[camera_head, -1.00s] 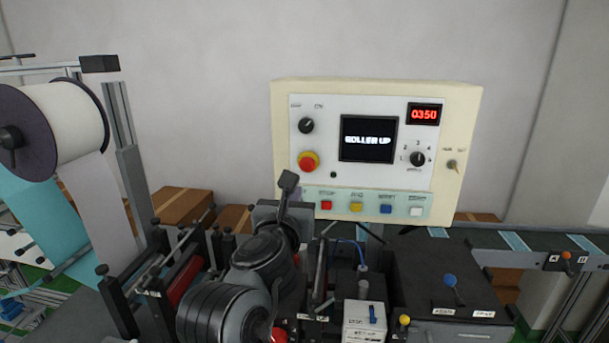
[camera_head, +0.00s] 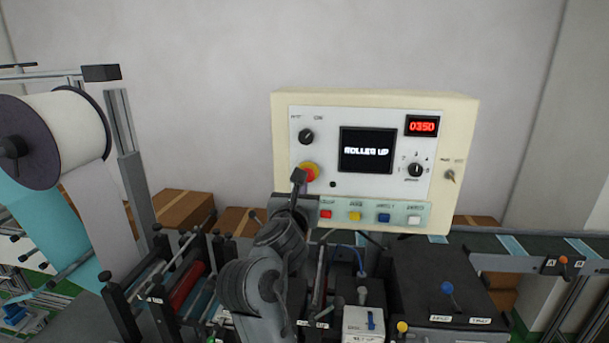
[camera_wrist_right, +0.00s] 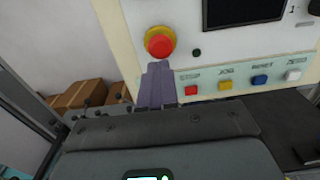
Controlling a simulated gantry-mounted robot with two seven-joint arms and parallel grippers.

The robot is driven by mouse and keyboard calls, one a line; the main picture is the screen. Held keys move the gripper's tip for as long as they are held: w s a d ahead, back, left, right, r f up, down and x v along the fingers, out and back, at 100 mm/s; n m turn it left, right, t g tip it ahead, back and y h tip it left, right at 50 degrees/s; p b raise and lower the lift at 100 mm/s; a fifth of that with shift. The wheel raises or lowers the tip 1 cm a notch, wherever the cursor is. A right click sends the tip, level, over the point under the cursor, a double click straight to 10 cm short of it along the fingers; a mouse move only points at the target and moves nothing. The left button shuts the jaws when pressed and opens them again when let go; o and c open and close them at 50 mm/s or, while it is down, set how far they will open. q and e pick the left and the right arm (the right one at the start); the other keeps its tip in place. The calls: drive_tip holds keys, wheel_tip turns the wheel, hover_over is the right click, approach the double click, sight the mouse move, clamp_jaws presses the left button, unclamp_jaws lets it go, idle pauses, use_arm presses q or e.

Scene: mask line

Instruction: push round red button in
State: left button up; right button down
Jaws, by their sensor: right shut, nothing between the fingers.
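The round red button (camera_head: 310,173) sits on a yellow ring at the lower left of the cream control panel (camera_head: 376,98). In the right wrist view the button (camera_wrist_right: 159,43) is fully visible, just above my fingertips. My right gripper (camera_head: 298,175) is shut and empty, its tips pointing up at the panel. In the head view the tips overlap the button's lower left edge. In the right wrist view the gripper (camera_wrist_right: 158,67) lies just below the button; I cannot tell whether it touches. My left gripper is out of view.
A row of small square buttons, including a red one (camera_head: 326,214) and a yellow one (camera_head: 354,216), lies below. A dark screen (camera_head: 367,150) and a knob (camera_head: 306,137) are nearby. A black machine box (camera_head: 440,275) and a conveyor (camera_head: 515,246) stand at right.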

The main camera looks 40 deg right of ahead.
use_arm(q)
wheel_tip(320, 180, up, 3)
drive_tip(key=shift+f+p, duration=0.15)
drive_tip(key=shift+p, duration=0.95)
use_arm(e)
drive_tip(key=x, duration=0.5)
drive_tip(key=shift+w+d, duration=0.25)
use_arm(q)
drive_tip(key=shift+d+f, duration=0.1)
